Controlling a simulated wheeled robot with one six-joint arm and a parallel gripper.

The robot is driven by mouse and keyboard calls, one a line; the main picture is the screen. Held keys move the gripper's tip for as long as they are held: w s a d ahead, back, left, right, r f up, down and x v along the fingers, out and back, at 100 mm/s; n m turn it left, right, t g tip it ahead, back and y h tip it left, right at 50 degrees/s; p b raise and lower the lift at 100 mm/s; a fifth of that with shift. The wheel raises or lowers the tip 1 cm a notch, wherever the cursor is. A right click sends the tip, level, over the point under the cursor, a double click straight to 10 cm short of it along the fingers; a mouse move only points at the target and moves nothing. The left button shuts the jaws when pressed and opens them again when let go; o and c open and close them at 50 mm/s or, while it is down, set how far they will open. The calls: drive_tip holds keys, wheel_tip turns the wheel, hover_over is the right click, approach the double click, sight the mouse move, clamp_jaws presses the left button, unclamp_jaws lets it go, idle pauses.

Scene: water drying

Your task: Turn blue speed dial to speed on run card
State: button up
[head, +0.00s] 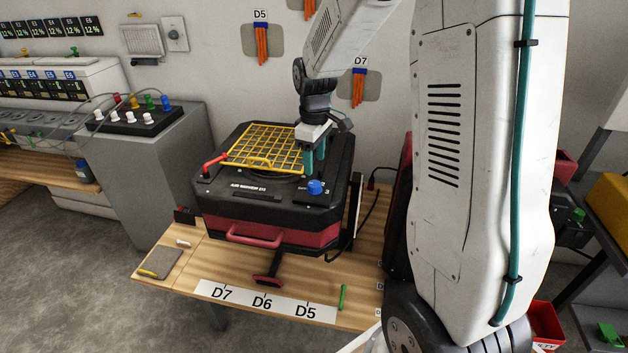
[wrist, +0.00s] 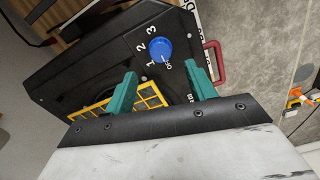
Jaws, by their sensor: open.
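The blue speed dial (head: 315,187) is on the front right of the black machine's top (head: 262,192). In the wrist view the dial (wrist: 160,50) has the white figures 1, 2 and 3 on one side and small lettering, perhaps OFF, beside it. I cannot tell its pointer setting. My gripper (head: 314,166) points down just behind and above the dial. Its teal fingers (wrist: 160,72) are apart with nothing between them, and the dial shows beyond the gap, seemingly untouched. I see no readable run card; a grey pad (head: 159,262) lies on the table's left front.
A yellow grid (head: 263,145) and a red lever (head: 214,163) are on the machine. A red handle (head: 254,237) juts out in front. The wooden table (head: 190,277) carries a strip marked D7, D6, D5 (head: 265,302) and a green stick (head: 343,297).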

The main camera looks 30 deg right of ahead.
sight(314, 184)
wheel_tip(314, 184, down, 7)
drive_tip(key=shift+f, duration=0.1)
idle(0.3)
drive_tip(key=shift+c, duration=0.2)
drive_tip(key=c, duration=0.9)
